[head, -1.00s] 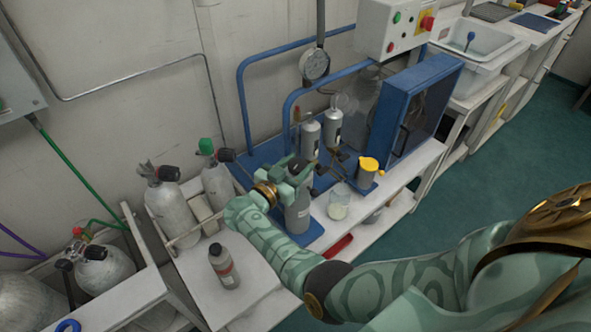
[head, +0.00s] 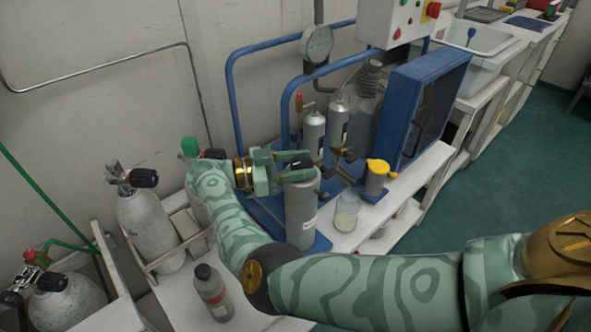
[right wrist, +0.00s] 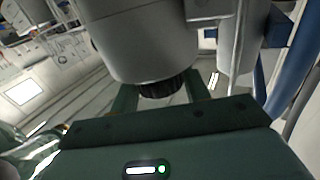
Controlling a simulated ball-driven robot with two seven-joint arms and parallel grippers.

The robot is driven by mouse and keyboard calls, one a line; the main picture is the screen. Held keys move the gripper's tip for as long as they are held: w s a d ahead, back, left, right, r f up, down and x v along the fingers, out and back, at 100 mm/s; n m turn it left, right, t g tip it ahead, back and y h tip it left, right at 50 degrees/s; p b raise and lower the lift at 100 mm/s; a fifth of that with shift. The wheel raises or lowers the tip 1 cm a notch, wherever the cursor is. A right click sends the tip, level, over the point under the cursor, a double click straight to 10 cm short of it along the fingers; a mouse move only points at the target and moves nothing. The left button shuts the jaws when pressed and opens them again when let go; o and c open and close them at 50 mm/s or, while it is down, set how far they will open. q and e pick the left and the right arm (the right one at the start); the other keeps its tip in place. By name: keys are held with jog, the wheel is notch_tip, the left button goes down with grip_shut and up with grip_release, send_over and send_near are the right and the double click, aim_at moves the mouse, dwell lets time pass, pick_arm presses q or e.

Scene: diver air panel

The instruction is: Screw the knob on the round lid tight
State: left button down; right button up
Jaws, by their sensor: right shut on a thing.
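A grey canister (head: 300,215) with a round lid stands upright on the blue base of the panel. A dark knob sits on top of the lid. In the right wrist view the knob (right wrist: 160,87) is black and ribbed, and the grey canister (right wrist: 140,45) appears upside down. My right gripper (head: 298,168) reaches in from the left at the canister's top. It is shut on the knob, with one finger on each side. The fingers partly hide the lid and knob in the head view. My left gripper is out of view.
A canister with a yellow cap (head: 377,180) and a glass beaker (head: 346,212) stand to the right. Two silver cylinders (head: 313,132) are behind. Blue rails (head: 286,100) rise behind the canister.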

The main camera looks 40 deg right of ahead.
aim_at(301, 165)
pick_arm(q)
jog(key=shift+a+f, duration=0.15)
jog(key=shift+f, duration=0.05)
pick_arm(e)
jog(key=shift+g, duration=0.3)
jog(key=o, duration=1)
jog(key=shift+d, duration=0.1)
